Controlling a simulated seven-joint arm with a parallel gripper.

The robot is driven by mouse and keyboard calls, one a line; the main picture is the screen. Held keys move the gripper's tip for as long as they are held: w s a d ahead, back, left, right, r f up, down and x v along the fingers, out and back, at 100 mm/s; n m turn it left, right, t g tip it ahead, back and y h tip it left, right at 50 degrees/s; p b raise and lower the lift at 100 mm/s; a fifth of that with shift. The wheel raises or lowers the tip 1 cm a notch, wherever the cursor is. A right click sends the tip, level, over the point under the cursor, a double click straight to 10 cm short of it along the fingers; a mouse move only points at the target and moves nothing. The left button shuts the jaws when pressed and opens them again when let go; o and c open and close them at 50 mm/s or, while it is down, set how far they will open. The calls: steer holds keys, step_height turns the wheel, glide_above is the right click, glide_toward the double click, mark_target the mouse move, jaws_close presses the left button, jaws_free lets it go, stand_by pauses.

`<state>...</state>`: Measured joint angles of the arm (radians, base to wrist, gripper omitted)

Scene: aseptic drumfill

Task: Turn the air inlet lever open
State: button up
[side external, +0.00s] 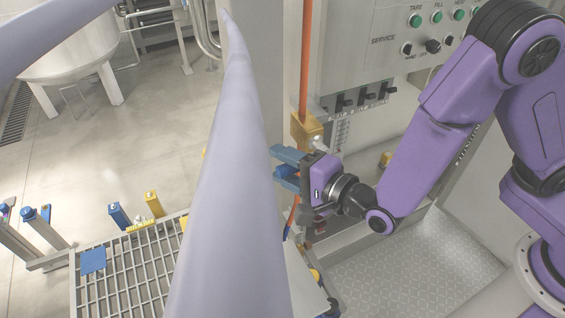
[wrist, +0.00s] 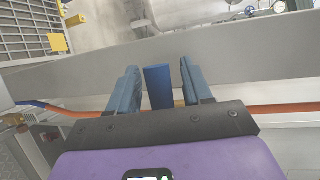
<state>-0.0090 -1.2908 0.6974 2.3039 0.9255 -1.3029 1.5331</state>
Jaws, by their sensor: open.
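My gripper (side external: 280,163) reaches left in the side external view, beside a brass block (side external: 308,130) on the orange hose line. In the wrist view my gripper (wrist: 160,90) is open, its two blue fingers apart. A dark blue bar (wrist: 158,88), which looks like the air inlet lever, stands between the fingers. Narrow gaps show on both sides of it, so neither finger appears to touch it. In the side external view I cannot tell the lever apart from the blue fingers. The lever's pivot is hidden.
An orange hose (side external: 304,60) rises from the brass block and also crosses the wrist view (wrist: 262,110). A large pale pipe (side external: 235,190) blocks part of the side external view. A control panel (side external: 425,35) stands behind. A grated platform (side external: 135,280) lies at lower left.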

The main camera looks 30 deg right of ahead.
steer(key=shift+w+a, duration=0.15)
steer(key=shift+w, duration=0.2)
jaws_close()
